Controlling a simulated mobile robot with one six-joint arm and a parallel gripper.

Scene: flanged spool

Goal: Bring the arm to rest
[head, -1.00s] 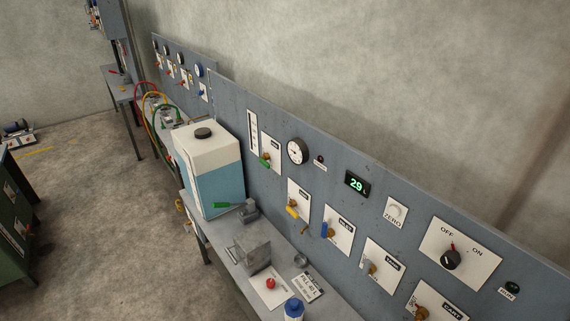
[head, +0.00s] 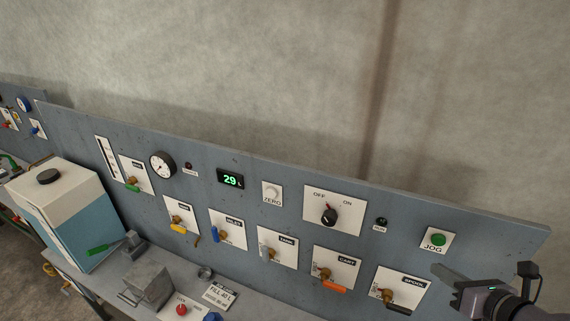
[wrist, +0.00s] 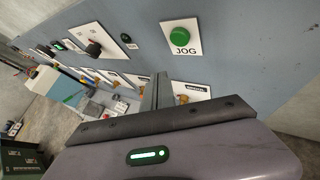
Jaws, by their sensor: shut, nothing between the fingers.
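My gripper (head: 442,272) is at the lower right of the head view, in front of the panel's right end, below the JOG button (head: 438,240). Its fingers are together with nothing between them. In the wrist view the shut fingers (wrist: 160,86) point at the grey panel, below the green JOG button (wrist: 181,45). I cannot tell the exact gap to the panel, but no contact shows.
The grey panel (head: 300,170) carries a 29 L display (head: 231,180), an OFF/ON knob (head: 329,215) and several valves, including the SPOOL valve (head: 390,295). A blue-and-white tank (head: 80,225) stands on the bench at left.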

